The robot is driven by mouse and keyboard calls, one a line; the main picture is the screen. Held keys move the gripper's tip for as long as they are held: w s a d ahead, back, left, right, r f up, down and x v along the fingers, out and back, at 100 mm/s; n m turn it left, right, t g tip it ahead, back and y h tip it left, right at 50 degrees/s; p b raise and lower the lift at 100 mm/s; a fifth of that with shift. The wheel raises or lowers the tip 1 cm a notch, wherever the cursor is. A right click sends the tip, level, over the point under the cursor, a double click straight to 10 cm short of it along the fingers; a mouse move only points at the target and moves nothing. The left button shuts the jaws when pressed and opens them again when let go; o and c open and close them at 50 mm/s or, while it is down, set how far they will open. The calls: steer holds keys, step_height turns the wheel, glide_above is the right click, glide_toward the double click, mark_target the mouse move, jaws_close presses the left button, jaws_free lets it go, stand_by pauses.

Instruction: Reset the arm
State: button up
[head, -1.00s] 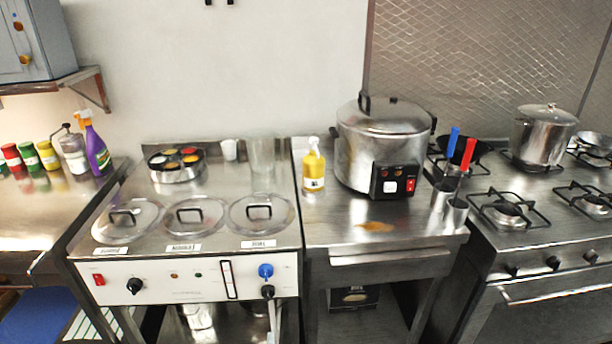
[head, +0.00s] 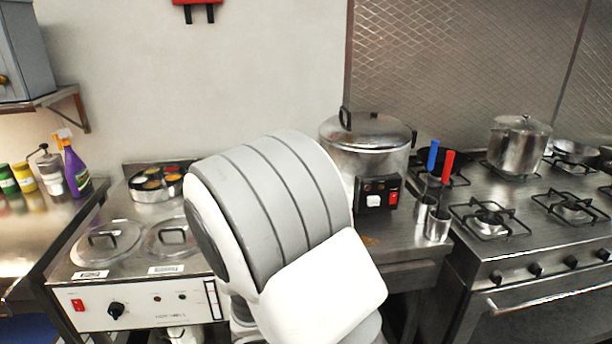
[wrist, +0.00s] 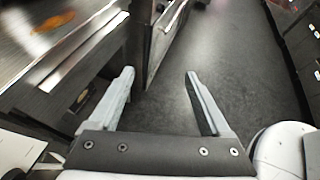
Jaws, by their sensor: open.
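My gripper (wrist: 160,82) is open and empty in the wrist view, its two fingers spread apart above the dark floor. The steel counter edge and an open shelf lie to its left, apart from the left finger. In the head view my arm's white and grey links stand in the middle, in front of the counter. They hide the right part of the warmer and part of the counter beside it. My gripper does not show in the head view.
The rice cooker (head: 366,150) stands behind my arm. The stove (head: 520,225) with a steel pot (head: 517,145) is on the right. The warmer (head: 130,295) with lidded wells is on the left, and a purple spray bottle (head: 75,170) stands beyond it. Floor (wrist: 225,50) is clear below my gripper.

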steer(key=s+d+r+m+y, duration=0.2)
steer(key=s+r+m+y, duration=0.4)
steer(key=r+m, duration=0.3)
steer(key=s+d+r+m+y, duration=0.2)
steer(key=s+r+m+y, duration=0.3)
steer(key=s+r+m, duration=0.4)
steer(key=shift+s+r+m+y, duration=0.15)
steer(key=shift+r+m+y, duration=0.2)
steer(key=shift+m, duration=2.55)
steer(key=shift+d, duration=0.1)
